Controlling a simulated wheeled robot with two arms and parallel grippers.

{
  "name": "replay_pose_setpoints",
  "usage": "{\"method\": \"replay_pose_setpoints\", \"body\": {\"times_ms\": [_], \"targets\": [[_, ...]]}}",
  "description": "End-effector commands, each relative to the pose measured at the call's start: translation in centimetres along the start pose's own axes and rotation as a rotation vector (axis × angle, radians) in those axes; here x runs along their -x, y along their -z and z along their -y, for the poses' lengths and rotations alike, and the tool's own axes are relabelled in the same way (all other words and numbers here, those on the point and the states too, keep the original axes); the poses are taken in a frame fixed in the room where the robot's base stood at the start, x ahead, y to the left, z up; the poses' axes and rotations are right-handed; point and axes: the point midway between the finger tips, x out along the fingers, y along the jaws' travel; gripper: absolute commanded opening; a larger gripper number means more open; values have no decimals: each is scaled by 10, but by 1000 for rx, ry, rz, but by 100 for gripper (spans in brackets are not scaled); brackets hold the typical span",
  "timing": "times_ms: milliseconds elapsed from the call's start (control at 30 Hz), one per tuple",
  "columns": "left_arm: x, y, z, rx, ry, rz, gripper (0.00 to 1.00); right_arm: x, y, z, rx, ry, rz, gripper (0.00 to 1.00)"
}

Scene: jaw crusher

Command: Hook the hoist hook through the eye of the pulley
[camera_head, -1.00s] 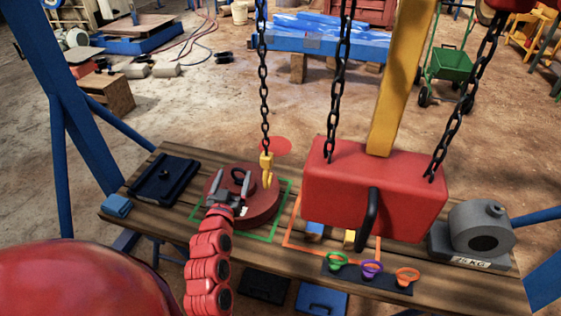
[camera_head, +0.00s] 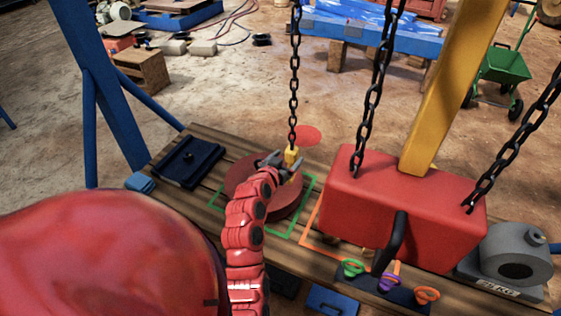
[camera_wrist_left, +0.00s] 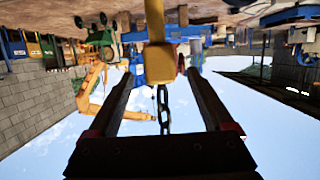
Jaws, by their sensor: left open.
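The yellow hoist hook (camera_head: 291,156) hangs from a black chain (camera_head: 293,100) over the far side of the red round pulley (camera_head: 286,203). The pulley lies flat on the wooden table, in a green outlined square. Its eye is hidden behind my left gripper and arm. My left gripper (camera_head: 282,162) is open at the hook, with a finger on either side of it. In the left wrist view the yellow hook (camera_wrist_left: 160,62) shows between the spread fingers of my left gripper (camera_wrist_left: 155,88); I cannot tell if they touch it. My right gripper is not in view.
A large red block (camera_head: 400,205) hangs on chains just right of the pulley. A grey weight (camera_head: 517,255) stands at the table's right end. Colored rings lie in front of the block. A dark blue tray (camera_head: 188,162) lies at the left.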

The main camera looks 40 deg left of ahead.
Motion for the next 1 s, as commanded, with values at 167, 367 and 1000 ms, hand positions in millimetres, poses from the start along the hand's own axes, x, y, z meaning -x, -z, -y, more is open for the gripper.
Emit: {"method": "replay_pose_setpoints", "body": {"times_ms": [167, 367, 1000], "targets": [[-31, 3, 0, 0, 0, -2, 85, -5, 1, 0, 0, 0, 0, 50], [-58, 2, 0, 0, 0, -1, 85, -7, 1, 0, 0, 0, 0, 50], [-76, 0, 0, 0, 1, -1, 71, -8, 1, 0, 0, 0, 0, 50]]}}
